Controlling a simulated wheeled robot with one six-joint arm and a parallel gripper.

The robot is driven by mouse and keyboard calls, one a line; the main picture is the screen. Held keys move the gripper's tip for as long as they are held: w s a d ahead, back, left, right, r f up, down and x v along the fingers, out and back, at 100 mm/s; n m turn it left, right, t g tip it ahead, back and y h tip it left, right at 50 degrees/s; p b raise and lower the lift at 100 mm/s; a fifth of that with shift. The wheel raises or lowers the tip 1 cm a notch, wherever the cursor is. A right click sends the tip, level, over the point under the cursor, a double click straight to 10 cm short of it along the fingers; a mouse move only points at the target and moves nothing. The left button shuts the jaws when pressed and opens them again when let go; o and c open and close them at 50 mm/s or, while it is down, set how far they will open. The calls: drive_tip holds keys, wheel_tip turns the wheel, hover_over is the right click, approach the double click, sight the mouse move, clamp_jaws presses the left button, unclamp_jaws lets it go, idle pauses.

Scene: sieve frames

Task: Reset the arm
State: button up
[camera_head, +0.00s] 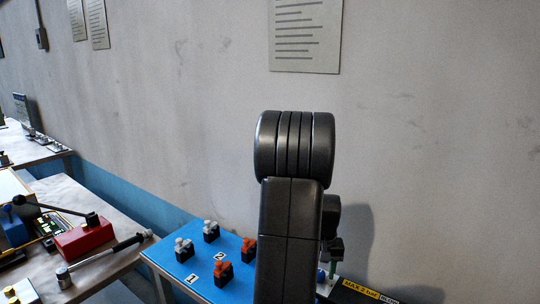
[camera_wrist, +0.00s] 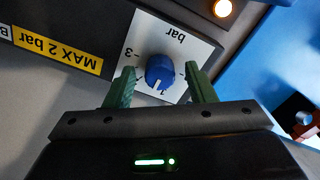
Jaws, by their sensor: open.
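My gripper (camera_wrist: 160,88) shows in the wrist view with two green fingers standing apart, one on each side of a blue knob (camera_wrist: 160,71). A gap shows between each finger and the knob, so it is open and empty. The knob sits on a white dial plate (camera_wrist: 186,46) marked "bar", upside down in this view, with a white mark on its lower part. Whether the fingertips overlap the knob in depth I cannot tell. In the head view my black arm rises in the middle and hides most of the gripper and the panel.
A yellow "MAX 2 bar" label (camera_wrist: 60,55) and a lit orange lamp (camera_wrist: 223,8) are beside the dial. In the head view, a blue board (camera_head: 190,258) with grey and orange fittings lies left of my arm. Further left, a workbench (camera_head: 115,215) holds a red box (camera_head: 83,238) and tools. A wall stands behind.

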drive_tip(key=n, duration=0.4)
drive_tip(key=shift+n+p, duration=0.3)
drive_tip(key=shift+n, duration=0.1)
drive_tip(key=shift+n+p, duration=0.3)
drive_tip(key=shift+n, duration=1.8)
drive_tip(key=shift+r, duration=0.15)
